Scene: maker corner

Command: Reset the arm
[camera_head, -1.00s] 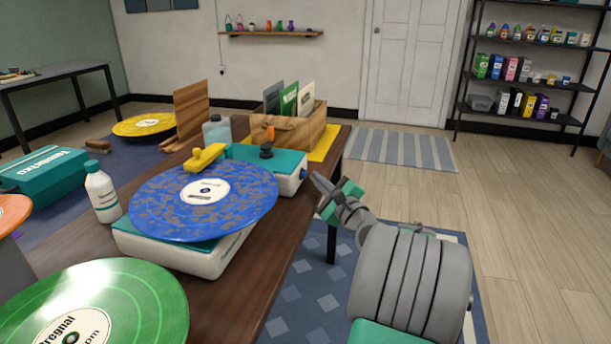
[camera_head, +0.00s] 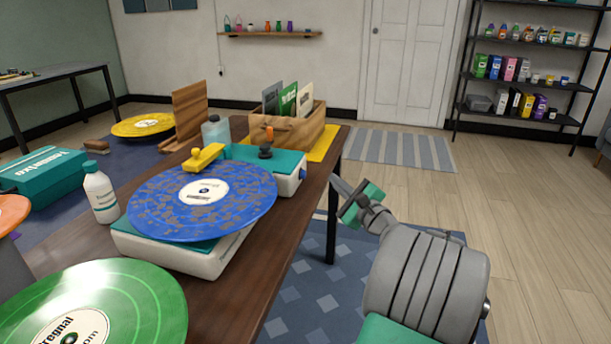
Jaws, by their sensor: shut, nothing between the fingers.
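My gripper (camera_head: 337,184) is shut and empty. It hangs in the air just off the right edge of the wooden table (camera_head: 262,262), its fingers pointing up and left. It is apart from the table and from the turntable (camera_head: 185,256). My arm runs from it down to the lower right of the picture. The fingertips are small in this view.
A white bottle (camera_head: 101,196) and a green record (camera_head: 135,300) are left and front. A wooden crate (camera_head: 300,133) stands behind. The floor at right is clear.

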